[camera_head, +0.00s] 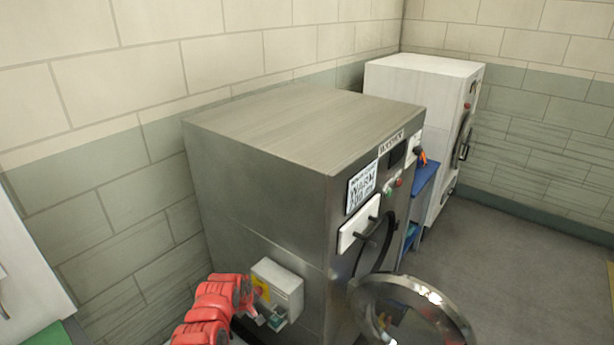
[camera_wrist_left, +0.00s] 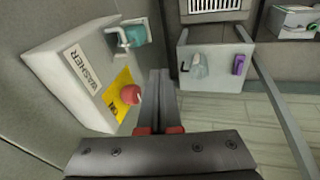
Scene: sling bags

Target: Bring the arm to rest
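My left arm (camera_head: 215,310), red, comes in at the bottom left of the head view, beside the side wall of a large steel washer (camera_head: 275,190). My left gripper (camera_wrist_left: 162,85) shows in the left wrist view with its two fingers together and nothing visible between them. It is close to a pale control box (camera_wrist_left: 75,75) labelled WASHER, which has a red button (camera_wrist_left: 130,94) and a yellow label. The same box (camera_head: 280,278) is on the washer's side in the head view. I cannot tell whether the gripper touches it. My right gripper is not in view.
The washer's round glass door (camera_head: 445,305) stands open at the bottom centre. A white machine (camera_head: 425,85) and a blue cart (camera_head: 422,195) stand beyond. The floor (camera_head: 510,260) at right is clear. A panel with hooks (camera_wrist_left: 215,70) shows in the wrist view.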

